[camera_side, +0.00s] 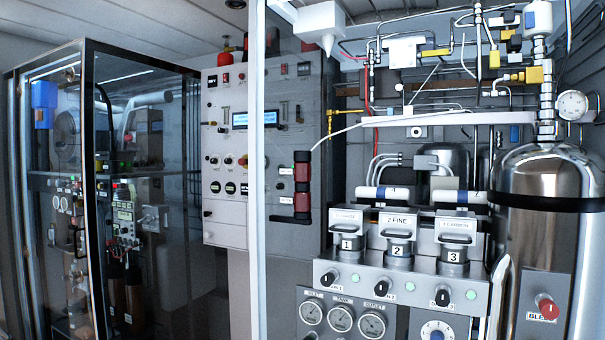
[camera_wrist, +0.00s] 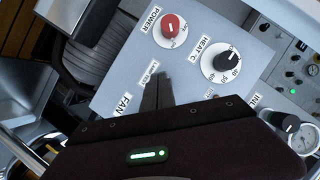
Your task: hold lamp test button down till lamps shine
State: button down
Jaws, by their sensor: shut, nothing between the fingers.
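In the wrist view my gripper (camera_wrist: 162,80) is shut and empty. Its dark fingertips are over a pale grey control panel (camera_wrist: 200,88), beside a small tilted label (camera_wrist: 148,73) that is too small to read. The lamp test button cannot be made out; the fingers may cover it, and contact cannot be told. In the side view I cannot make out my gripper. Small pale green lamps (camera_side: 355,280) sit beside the black knobs on the filter panel there; I cannot tell whether they are lit.
The grey panel carries a red POWER knob (camera_wrist: 170,28), a black HEAT knob (camera_wrist: 221,62) and a FAN label (camera_wrist: 123,104). A gauge (camera_wrist: 292,123) is at the lower right. A steel tank (camera_side: 545,175) stands right in the side view.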

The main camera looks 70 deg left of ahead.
jog(key=shift+w+a, duration=0.4)
jog(key=shift+a, duration=0.05)
jog(key=s+d, duration=0.4)
jog(key=shift+d, duration=0.15)
dwell(0.7)
jog(key=shift+s, duration=0.1)
